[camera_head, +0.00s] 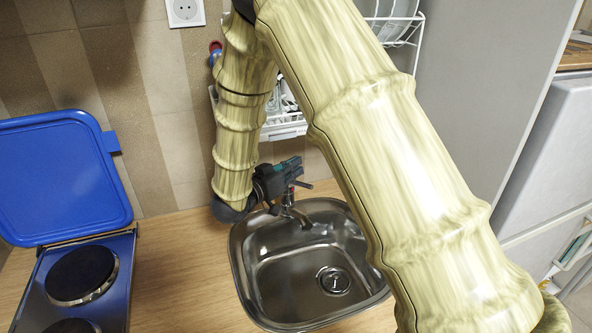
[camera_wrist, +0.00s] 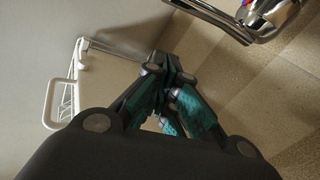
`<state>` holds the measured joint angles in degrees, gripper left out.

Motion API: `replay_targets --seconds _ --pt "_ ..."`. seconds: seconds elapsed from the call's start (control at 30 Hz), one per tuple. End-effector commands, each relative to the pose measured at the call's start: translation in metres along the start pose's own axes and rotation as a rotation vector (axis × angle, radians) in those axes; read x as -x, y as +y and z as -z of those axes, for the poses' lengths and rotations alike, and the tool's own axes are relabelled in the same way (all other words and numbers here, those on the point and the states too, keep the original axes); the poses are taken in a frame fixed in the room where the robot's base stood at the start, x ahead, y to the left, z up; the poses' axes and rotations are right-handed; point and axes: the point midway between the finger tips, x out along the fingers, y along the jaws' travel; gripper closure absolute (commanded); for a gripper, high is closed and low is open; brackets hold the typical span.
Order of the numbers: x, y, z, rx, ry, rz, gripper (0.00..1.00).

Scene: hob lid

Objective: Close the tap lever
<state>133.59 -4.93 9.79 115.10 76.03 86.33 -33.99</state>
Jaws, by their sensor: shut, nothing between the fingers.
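The chrome tap (camera_head: 296,214) stands at the back edge of the steel sink, its spout over the basin. In the wrist view its shiny body (camera_wrist: 268,14) is at the top right, with a red and blue mark, and a long chrome part reaches up and left. I cannot tell whether that part is the lever or the spout. My gripper (camera_head: 290,166), dark with teal pads, is just above and behind the tap in the head view. In the wrist view my gripper (camera_wrist: 170,92) is shut and empty, apart from the tap. The lever's position is unclear.
The sink (camera_head: 285,278) is empty. A blue hob lid (camera_head: 62,172) stands raised behind the hob (camera_head: 85,277) at the left. A white dish rack (camera_head: 283,131) hangs on the tiled wall behind my arm. Bare wooden worktop (camera_head: 182,275) lies between hob and sink.

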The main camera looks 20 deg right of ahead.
Motion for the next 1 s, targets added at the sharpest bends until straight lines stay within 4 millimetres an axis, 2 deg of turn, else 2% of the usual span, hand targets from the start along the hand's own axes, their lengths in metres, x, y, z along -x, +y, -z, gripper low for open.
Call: replay_targets --seconds 0.4,0.6,0.77,1.0 --pt "0.065 -0.001 -0.003 0.000 0.002 0.002 1.00" --pt "0.089 -0.001 -0.003 0.000 0.000 0.001 1.00" --pt "0.098 0.000 -0.002 0.001 0.001 0.001 1.00" --pt "0.100 0.000 -0.002 0.001 0.000 0.000 1.00"
